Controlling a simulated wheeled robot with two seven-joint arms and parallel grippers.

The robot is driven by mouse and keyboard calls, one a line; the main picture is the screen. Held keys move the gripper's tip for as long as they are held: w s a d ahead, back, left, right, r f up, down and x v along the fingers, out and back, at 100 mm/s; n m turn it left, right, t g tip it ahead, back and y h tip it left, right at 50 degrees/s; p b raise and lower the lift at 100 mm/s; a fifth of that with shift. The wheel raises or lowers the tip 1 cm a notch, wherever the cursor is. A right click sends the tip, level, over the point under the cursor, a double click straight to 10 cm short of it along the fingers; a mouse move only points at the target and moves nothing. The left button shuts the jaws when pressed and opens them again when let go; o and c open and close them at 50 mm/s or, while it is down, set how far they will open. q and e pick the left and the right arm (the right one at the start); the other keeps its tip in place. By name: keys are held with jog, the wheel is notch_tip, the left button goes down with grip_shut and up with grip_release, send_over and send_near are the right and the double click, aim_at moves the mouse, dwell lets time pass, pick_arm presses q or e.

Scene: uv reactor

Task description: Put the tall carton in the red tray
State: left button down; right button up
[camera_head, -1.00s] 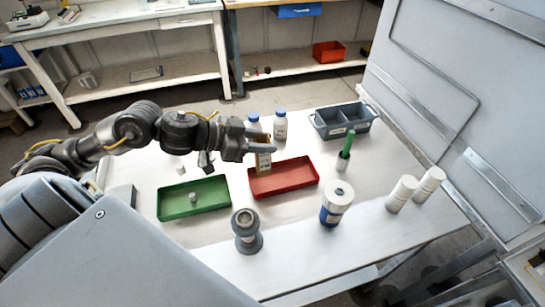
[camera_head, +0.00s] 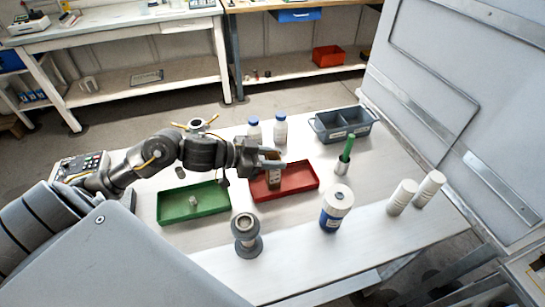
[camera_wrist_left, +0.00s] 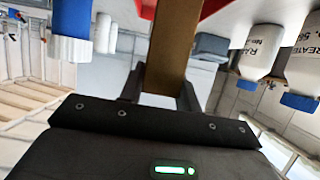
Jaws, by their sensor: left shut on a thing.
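The tall carton (camera_head: 274,177) is brown with a pale label and stands upright within the red tray's outline in the head view. My left gripper (camera_head: 272,161) is shut on its upper part. In the left wrist view the carton (camera_wrist_left: 174,45) shows as a brown column between the fingers (camera_wrist_left: 160,92). The red tray (camera_head: 300,178) lies on the white table, under and around the carton's lower end. I cannot tell whether the carton's base touches the tray floor. My right gripper is not in view.
A green tray (camera_head: 170,208) holding a small grey piece is left of the red tray. Two white bottles with blue caps (camera_head: 280,130) and a grey divided bin (camera_head: 343,122) stand behind. A grey stand (camera_head: 246,238) and a blue-white jar (camera_head: 336,208) are in front.

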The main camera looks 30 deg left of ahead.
pick_arm(q)
jog(key=shift+f, duration=0.1)
jog(key=c, duration=1)
grip_release()
jog(key=shift+b+v, duration=0.5)
jog(key=shift+v, duration=3.3)
